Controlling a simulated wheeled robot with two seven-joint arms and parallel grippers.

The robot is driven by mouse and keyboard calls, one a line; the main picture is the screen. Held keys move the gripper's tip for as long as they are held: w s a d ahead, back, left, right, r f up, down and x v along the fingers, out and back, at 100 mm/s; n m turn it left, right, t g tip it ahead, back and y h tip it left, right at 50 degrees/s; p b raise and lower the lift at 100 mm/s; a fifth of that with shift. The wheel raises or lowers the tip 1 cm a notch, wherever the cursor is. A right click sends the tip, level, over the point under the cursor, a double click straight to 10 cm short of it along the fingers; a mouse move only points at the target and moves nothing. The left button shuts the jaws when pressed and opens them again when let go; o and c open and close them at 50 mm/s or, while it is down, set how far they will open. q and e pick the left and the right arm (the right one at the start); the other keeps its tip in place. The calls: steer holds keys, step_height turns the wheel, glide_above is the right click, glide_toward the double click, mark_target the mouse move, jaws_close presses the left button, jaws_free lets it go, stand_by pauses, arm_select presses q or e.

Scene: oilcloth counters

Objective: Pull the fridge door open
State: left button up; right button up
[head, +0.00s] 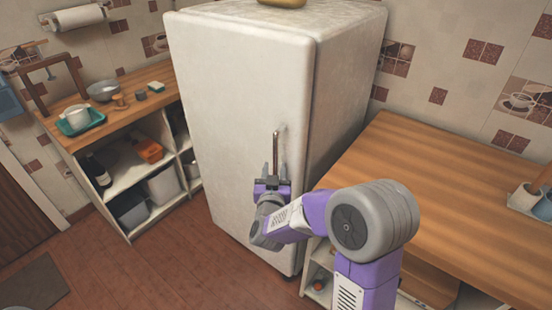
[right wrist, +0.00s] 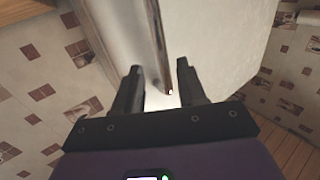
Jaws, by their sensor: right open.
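The white fridge (head: 235,100) stands in the middle of the head view, and its door looks shut. A thin upright brown handle (head: 276,150) is on the door near its right edge. My right gripper (head: 273,172) is open at the lower part of the handle. In the right wrist view the handle (right wrist: 157,45) runs down to just beyond the gap between the two fingers of the gripper (right wrist: 159,75). I cannot tell whether the fingertips touch it. My left gripper is not in view.
A wooden counter (head: 440,180) stands close on the right of the fridge. On the left is a counter (head: 140,85) with open shelves, holding a teal tray (head: 80,122) and a metal bowl (head: 103,91). The brown floor (head: 180,265) in front is clear.

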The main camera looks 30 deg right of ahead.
mark_target(276, 157)
steer(key=b+x, duration=0.1)
steer(key=x, duration=0.6)
steer(key=shift+w, duration=0.15)
jaws_close()
